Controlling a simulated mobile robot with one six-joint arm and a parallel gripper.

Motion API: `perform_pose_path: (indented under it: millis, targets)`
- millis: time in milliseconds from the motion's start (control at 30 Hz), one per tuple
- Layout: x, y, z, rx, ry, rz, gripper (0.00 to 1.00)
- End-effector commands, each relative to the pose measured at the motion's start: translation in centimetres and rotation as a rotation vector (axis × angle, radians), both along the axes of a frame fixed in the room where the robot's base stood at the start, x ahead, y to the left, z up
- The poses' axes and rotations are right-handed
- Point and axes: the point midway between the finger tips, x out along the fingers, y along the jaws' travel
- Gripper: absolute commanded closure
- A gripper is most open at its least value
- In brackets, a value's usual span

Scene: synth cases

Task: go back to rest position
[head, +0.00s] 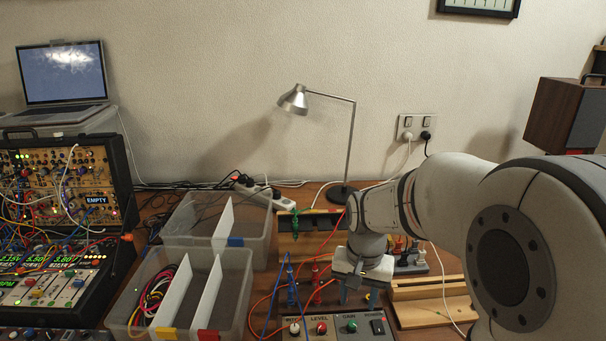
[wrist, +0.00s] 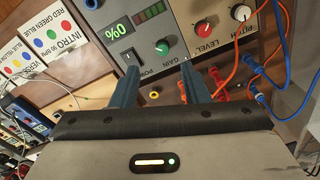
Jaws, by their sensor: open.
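My gripper (head: 358,292) is in the right half of the head view, above the front of the table and close over a grey control panel (head: 336,336). In the wrist view its two blue-grey fingers (wrist: 158,70) stand apart with nothing between them. The panel (wrist: 178,38) shows there with red, white and green knobs, a power switch and a lit green display. The fingertips reach over the panel's socket edge; whether they touch it I cannot tell.
Blue and red cables (wrist: 250,62) rise from sockets beside the fingers. Clear bins (head: 236,290) stand left of the gripper, a wooden rack (head: 312,246) and a lamp (head: 349,145) behind it. A label card (wrist: 52,42) shows at the wrist view's left.

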Motion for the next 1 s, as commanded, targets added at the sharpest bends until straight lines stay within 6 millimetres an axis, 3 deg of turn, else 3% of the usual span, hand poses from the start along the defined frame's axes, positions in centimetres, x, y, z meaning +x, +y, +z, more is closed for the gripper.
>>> perform_pose_path:
  millis: [33,200,400,600,1000]
  targets:
    - [-1.0,-0.1,2.0,-0.001,-0.020,0.025,0.59]
    - [-5.7,-0.3,7.0,-0.011,-0.096,0.158,0.59]
    - [-10.5,-0.5,10.2,-0.033,-0.167,0.300,0.59]
    - [-12.6,-0.7,11.0,-0.046,-0.197,0.366,0.59]
    - [-12.8,-0.7,10.8,-0.047,-0.199,0.372,0.59]
